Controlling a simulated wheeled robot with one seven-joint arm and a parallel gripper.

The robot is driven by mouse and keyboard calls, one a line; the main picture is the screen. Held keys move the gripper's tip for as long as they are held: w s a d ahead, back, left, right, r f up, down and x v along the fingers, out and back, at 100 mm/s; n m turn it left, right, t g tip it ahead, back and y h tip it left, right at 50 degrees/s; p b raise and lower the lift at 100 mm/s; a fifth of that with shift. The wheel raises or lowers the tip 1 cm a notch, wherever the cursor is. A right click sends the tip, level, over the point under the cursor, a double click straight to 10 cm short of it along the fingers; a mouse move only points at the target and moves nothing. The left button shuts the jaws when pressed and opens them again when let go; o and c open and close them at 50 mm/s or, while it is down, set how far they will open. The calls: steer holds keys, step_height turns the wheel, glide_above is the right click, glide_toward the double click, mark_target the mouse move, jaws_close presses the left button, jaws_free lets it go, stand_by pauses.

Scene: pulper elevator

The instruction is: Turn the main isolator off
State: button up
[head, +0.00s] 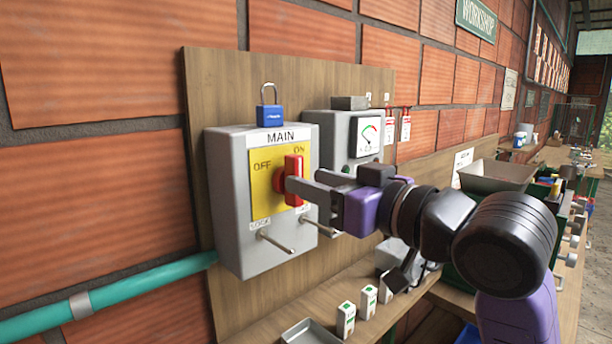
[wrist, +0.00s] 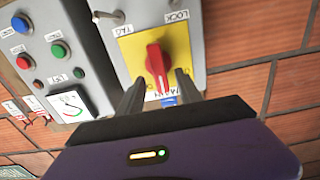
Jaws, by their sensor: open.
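The main isolator is a grey box (head: 225,200) labelled MAIN, with a yellow plate (head: 262,196) and a red handle (head: 293,180). The handle stands about upright, its upper end by the ON label (head: 299,150); the OFF label (head: 262,166) is to its left. My gripper (head: 304,180) is open at the handle. In the wrist view, which is upside down, the red handle (wrist: 156,62) shows between the two fingertips (wrist: 160,76), with gaps visible at both sides. I cannot tell whether either finger touches it.
A blue padlock (head: 270,114) stands on the box top. Two pegs (head: 277,242) stick out below the plate, near LOCK and TAG labels. A second grey box with a gauge (head: 367,137) and buttons is at the right. A shelf below holds small white boxes (head: 346,318).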

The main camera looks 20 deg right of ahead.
steer(key=shift+x, duration=1.15)
jaws_close()
